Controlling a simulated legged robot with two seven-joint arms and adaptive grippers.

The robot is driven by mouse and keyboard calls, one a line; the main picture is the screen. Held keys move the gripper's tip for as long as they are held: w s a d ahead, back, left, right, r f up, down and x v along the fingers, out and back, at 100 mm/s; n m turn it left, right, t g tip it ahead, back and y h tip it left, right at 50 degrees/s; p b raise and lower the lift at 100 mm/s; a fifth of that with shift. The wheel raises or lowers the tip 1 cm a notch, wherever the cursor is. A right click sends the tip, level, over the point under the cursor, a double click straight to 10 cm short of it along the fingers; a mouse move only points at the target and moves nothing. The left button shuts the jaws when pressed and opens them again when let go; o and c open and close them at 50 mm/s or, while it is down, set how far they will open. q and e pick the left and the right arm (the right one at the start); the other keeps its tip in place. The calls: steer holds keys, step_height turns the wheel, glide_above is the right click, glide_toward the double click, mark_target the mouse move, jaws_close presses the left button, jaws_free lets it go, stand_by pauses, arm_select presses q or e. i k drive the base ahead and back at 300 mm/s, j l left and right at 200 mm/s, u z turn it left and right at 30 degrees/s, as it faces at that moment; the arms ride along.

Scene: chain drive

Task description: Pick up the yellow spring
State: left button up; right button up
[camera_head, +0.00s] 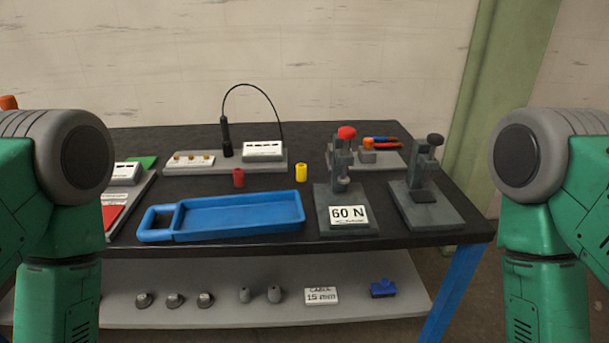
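The yellow spring (301,173) is a small yellow cylinder standing upright on the dark table top, behind the right end of the blue tray. A red cylinder (238,177) of similar shape stands to its left, behind the tray. My arms show at the left and right edges of the picture, both bent downward. Neither gripper is in the picture, and neither arm is near the yellow spring.
The blue tray (160,236) lies empty at the table's front. A press marked 60 N (348,216) and a second grey press (425,206) stand right. A grey base with a lamp-like cable (227,141) stands behind. The lower shelf (220,311) holds small parts.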

mark_target(301, 170)
steer(key=i+z, duration=0.35)
steer(key=z, duration=0.15)
steer(key=i+j+z, duration=0.1)
steer(key=i+z, duration=0.35)
steer(key=k, duration=0.05)
